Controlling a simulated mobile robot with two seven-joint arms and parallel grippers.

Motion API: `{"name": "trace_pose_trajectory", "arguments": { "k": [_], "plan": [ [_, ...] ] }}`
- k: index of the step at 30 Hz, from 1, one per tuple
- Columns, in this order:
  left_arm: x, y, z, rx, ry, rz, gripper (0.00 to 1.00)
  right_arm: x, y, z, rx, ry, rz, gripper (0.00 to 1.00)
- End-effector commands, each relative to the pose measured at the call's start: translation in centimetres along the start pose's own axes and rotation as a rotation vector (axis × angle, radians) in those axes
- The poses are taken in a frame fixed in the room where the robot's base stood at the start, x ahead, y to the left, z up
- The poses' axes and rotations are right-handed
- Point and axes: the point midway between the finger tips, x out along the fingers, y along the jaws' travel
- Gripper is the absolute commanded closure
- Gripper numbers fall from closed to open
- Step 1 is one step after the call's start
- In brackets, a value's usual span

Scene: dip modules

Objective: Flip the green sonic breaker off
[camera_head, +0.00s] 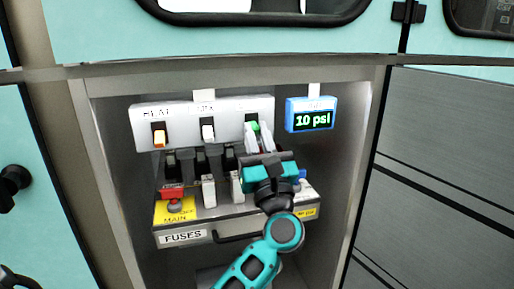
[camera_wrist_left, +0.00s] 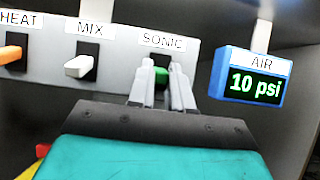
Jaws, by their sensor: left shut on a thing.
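The green sonic breaker (camera_head: 254,126) sits at the right end of the white switch panel (camera_head: 180,112). In the left wrist view the green lever (camera_wrist_left: 161,73) shows under the SONIC label (camera_wrist_left: 162,42). My left gripper (camera_head: 258,135) reaches up from below, and its two grey fingers stand on either side of the lever, shut on it. The fingers also show in the left wrist view (camera_wrist_left: 161,88) and hide the lever's sides. Whether the lever is up or down is hard to tell. My right gripper is not in view.
The orange heat switch (camera_head: 159,135) and white mix switch (camera_head: 208,131) are to the left on the panel. A blue air gauge (camera_head: 311,115) reading 10 psi is close on the right. Below are the fuses drawer (camera_head: 182,237) and a red main switch (camera_head: 173,193). Cabinet walls enclose both sides.

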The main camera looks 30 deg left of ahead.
Motion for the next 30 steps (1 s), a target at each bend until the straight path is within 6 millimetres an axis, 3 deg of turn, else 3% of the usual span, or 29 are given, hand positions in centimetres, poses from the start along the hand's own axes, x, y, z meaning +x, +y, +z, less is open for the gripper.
{"name": "trace_pose_trajectory", "arguments": {
  "k": [12, 28, 29, 30],
  "plan": [
    [-0.02, -0.02, -0.64, 0.003, -0.188, -0.002, 1.0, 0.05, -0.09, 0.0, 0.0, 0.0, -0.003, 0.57],
    [0.0, 0.03, -0.63, -0.002, -0.211, 0.001, 1.0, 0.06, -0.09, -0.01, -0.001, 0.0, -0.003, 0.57],
    [0.0, 0.03, -0.62, -0.002, -0.211, 0.001, 0.79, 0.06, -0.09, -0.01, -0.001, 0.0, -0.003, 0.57],
    [0.0, 0.03, -0.62, -0.002, -0.211, 0.001, 0.75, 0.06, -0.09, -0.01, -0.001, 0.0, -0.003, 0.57]
  ]
}}
